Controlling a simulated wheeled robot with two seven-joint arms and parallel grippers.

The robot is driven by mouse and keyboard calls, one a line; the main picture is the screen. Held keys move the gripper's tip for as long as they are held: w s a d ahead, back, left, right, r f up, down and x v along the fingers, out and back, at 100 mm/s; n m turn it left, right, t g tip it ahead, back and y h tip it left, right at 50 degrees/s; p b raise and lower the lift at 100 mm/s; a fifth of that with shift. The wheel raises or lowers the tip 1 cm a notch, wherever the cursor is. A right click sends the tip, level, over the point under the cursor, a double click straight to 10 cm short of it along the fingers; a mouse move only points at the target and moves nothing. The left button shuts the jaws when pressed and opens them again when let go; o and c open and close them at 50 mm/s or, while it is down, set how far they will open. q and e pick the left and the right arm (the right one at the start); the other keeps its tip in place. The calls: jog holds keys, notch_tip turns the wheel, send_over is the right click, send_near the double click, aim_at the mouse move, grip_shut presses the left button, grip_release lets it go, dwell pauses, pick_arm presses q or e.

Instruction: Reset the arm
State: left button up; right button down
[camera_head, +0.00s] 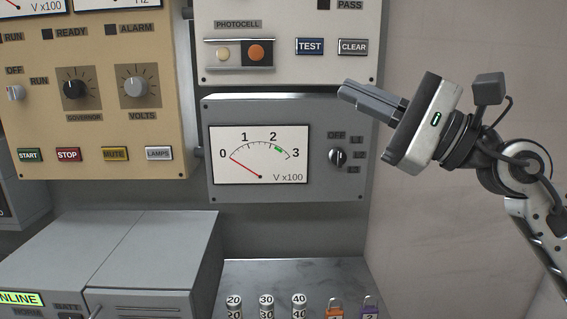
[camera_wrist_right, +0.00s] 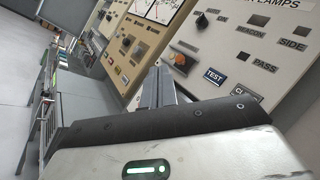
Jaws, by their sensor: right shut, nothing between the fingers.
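My right gripper (camera_head: 346,92) is in the head view at the upper right, its arm coming in from the right edge. Its fingers are shut with nothing between them and point left, in front of the right part of the grey meter panel (camera_head: 300,191). The shut fingers of my right gripper (camera_wrist_right: 158,75) also show in the right wrist view, with the photocell panel (camera_wrist_right: 247,66) beyond them. I cannot tell from these frames whether the fingertips touch a panel. My left gripper is not in view.
The meter panel has a dial (camera_head: 259,155) and a rotary knob (camera_head: 338,156). A beige panel (camera_head: 110,115) with knobs and push buttons stands at left. Below are a grey cabinet (camera_head: 150,250) and a shelf (camera_head: 300,275) with numbered cylinders and padlocks. A bare wall (camera_head: 460,235) is at right.

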jog(key=d+f+n+t+h+p, duration=0.1)
jog(key=d+f+n+t+h, duration=0.2)
jog(key=f+n, duration=0.7)
jog(key=w+f+n+t+h+p, duration=0.1)
jog(key=f+n+t+h, duration=0.3)
jog(key=f+n, duration=0.65)
jog(key=d+f+n+t+h+p, duration=0.15)
jog(key=f+n+h, duration=0.5)
jog(key=n, duration=0.65)
jog(key=s+f+m+g+h, duration=0.1)
jog(key=s+f+m+g, duration=0.3)
jog(key=s+f+m, duration=0.5)
jog(key=s+d+f+m+g+h+p, duration=0.1)
jog(key=s+f+m+g, duration=0.3)
jog(key=s+f+m, duration=0.5)
notch_tip(320, 180, down, 9)
jog(key=shift+s+d+r+h+p, duration=0.25)
jog(key=shift+s+h, duration=0.5)
jog(key=shift+s, duration=0.45)
jog(key=c, duration=2.1)
grip_release()
jog(key=shift+a+g, duration=0.1)
jog(key=shift+g, duration=0.15)
jog(key=shift+c, duration=0.2)
